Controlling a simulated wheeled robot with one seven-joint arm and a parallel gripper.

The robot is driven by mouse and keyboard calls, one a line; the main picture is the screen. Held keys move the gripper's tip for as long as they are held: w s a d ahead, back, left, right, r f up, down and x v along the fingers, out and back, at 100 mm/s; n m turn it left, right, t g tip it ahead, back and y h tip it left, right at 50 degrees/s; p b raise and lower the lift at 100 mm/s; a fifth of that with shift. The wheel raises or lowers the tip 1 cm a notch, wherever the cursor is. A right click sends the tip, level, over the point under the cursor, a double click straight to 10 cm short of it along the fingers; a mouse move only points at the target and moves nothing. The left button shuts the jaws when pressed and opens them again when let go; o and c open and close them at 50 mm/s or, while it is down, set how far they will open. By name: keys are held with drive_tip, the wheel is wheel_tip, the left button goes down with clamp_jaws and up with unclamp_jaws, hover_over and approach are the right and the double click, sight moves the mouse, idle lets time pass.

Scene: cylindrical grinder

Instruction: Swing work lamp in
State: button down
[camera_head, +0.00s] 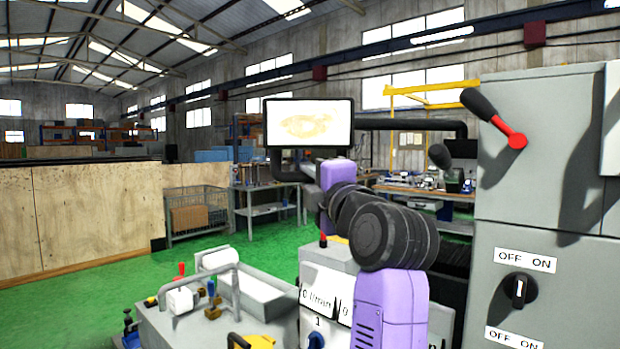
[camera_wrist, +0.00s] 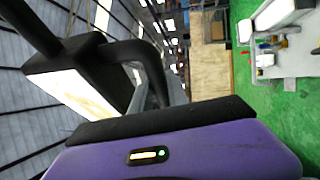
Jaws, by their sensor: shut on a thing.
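The work lamp (camera_head: 308,124) shows in the head view as a bright rectangular panel in a black frame, upright above my arm. A thick black lamp arm (camera_head: 410,124) runs to the right from behind it. A dark bent tube (camera_head: 284,172) shows below the panel. My gripper (camera_head: 312,166) is at the lamp's lower edge and is shut on the lamp; its fingertips are mostly hidden behind my purple wrist. In the wrist view the lamp (camera_wrist: 85,88) is at the left, tilted in the picture, with a black bent tube (camera_wrist: 150,62) beside it.
A grey cabinet with a red-and-black lever (camera_head: 497,118) and an OFF/ON knob (camera_head: 520,291) stands close at the right. The grinder's bed (camera_head: 215,320), with taps and levers, lies below. Wooden panels (camera_head: 80,215) and open green floor are at the left.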

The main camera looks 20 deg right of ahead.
drive_tip(key=shift+w+d+h, duration=0.2)
drive_tip(key=shift+w+h, duration=0.1)
drive_tip(key=shift+w, duration=0.25)
drive_tip(key=w+d+m+g+h, duration=0.4)
drive_tip(key=w+d+m+h, duration=0.4)
drive_tip(key=w+d+h, duration=0.4)
drive_tip(key=shift+w+d+h+p, duration=0.35)
drive_tip(key=shift+w+d+h, duration=0.05)
drive_tip(key=shift+w, duration=0.25)
drive_tip(key=shift+d, duration=0.1)
drive_tip(key=c, duration=1.3)
unclamp_jaws()
drive_tip(key=shift+w+d, duration=0.1)
drive_tip(key=shift+a+f, duration=0.1)
drive_tip(key=shift+a, duration=0.15)
